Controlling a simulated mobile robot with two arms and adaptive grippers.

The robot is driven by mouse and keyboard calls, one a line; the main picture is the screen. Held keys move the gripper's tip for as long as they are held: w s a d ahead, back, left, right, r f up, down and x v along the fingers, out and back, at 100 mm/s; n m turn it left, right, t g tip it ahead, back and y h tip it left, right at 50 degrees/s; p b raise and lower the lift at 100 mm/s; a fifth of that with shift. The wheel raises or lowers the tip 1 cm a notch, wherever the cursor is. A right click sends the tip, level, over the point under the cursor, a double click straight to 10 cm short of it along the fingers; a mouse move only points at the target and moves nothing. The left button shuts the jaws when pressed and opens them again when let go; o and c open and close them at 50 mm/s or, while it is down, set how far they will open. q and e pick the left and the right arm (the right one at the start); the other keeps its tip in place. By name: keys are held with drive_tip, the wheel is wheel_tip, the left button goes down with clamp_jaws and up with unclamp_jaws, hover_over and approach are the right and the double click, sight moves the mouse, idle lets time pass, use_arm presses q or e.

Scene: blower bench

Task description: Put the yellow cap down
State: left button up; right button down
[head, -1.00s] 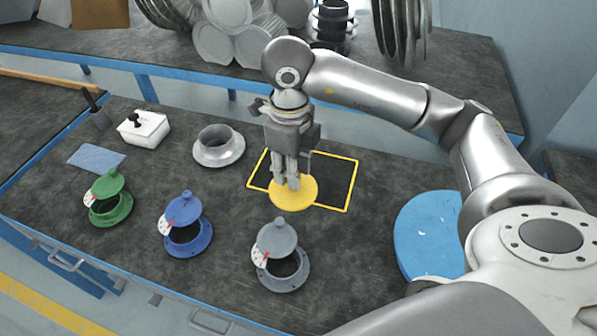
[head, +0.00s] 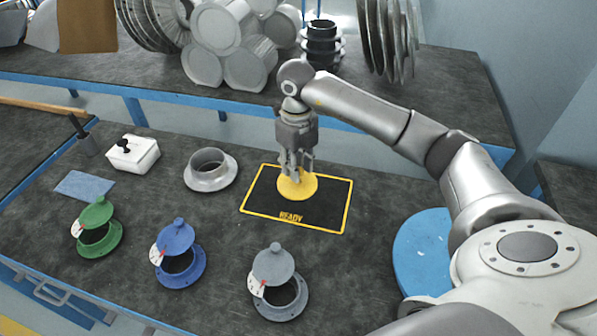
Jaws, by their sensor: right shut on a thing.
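The yellow cap (head: 298,188) is a round disc over the black mat with a yellow border (head: 325,210), marked READY. It is in the left-middle part of the mat, inside the border in the picture. I cannot tell if it touches the mat. My right gripper (head: 296,178) points down from above and is shut on the cap's top, its fingers hiding the part they hold. My left gripper is not in view.
Grey (head: 281,283), blue (head: 178,258) and green (head: 97,230) flanged ports with tilted lids stand in front. A grey metal flange (head: 210,171), a white box (head: 133,154) and a blue cloth (head: 85,186) lie left. A blue disc (head: 425,250) is at right.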

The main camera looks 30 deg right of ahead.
sight(299, 166)
drive_tip(key=shift+w+d+f, duration=0.35)
drive_tip(key=shift+f, duration=0.3)
drive_tip(key=shift+w+d+f, duration=0.3)
drive_tip(key=shift+d+f, duration=0.05)
drive_tip(key=shift+f, duration=0.25)
wheel_tip(299, 166, down, 2)
drive_tip(key=shift+f+p, duration=0.15)
drive_tip(key=shift+p, duration=0.45)
drive_tip(key=shift+f, duration=0.25)
drive_tip(key=shift+f, duration=0.1)
drive_tip(key=shift+f+b, duration=0.15)
drive_tip(key=shift+b, duration=0.15)
drive_tip(key=c, duration=1.1)
unclamp_jaws()
